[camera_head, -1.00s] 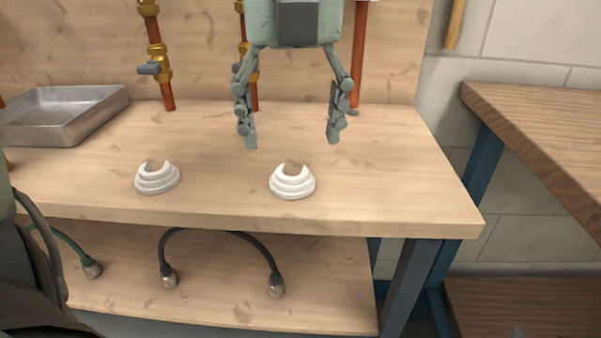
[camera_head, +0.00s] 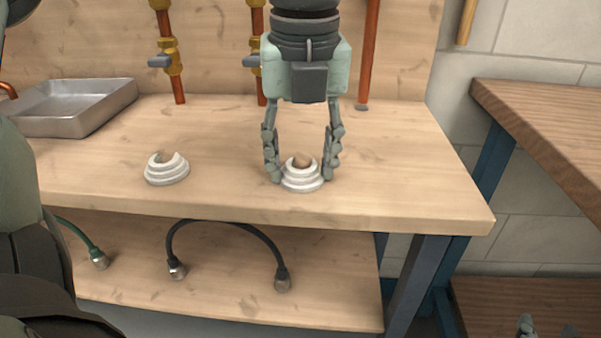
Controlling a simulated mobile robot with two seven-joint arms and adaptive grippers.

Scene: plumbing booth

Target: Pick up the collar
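Two white stepped collars with a gap in the ring lie on the wooden bench top. The left collar (camera_head: 166,170) lies apart from any gripper. The other collar (camera_head: 302,183) sits between the fingers of my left gripper (camera_head: 302,175), which points straight down. The fingertips are drawn in against both sides of this collar, and it still rests on the bench. My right gripper (camera_head: 548,328) shows only its fingertips at the bottom right edge. They stand apart with nothing visible between them.
A metal tray (camera_head: 75,108) stands at the back left. Copper pipes with brass valves (camera_head: 170,58) run up the back panel. Hoses (camera_head: 228,224) lie on the lower shelf (camera_head: 330,295). Another wooden bench (camera_head: 550,120) stands at the right. The bench top right of the gripped collar is clear.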

